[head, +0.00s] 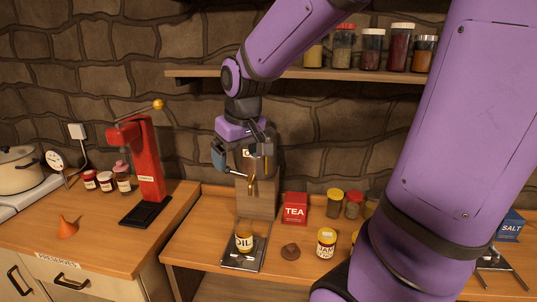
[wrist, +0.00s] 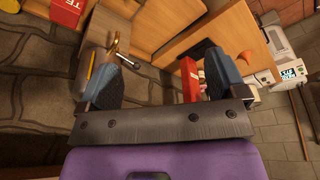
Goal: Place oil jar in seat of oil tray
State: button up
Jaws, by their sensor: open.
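The oil jar (head: 244,242), a small jar with an orange-yellow top and a white OIL label, stands upright at the foot of a tall wooden-backed stand. It is on the dark, flat oil tray (head: 246,264); I cannot tell how it sits relative to a seat. My gripper (head: 240,165) is above the jar, in front of the stand's upper part, apart from the jar. In the wrist view its blue fingers (wrist: 166,80) are spread with nothing held between them. A brass tap (head: 251,185) shows close by it, also in the wrist view (wrist: 117,42). The jar is not clear there.
A red TEA box (head: 295,208), several spice jars and a JAM jar (head: 326,242) stand right of the tray, with a brown lump (head: 290,251) between. A red lever machine (head: 149,165) and an orange funnel (head: 66,227) are on the left counter. A shelf (head: 300,73) runs above.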

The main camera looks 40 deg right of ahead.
jog(key=s+a+r+t, duration=0.1)
jog(key=s+a+r, duration=0.1)
jog(key=s, duration=0.5)
jog(key=s+a+r+t, duration=0.1)
jog(key=s+a+r, duration=0.1)
jog(key=s+r, duration=0.2)
jog(key=shift+s, duration=1.85)
jog(key=shift+a+r, duration=0.1)
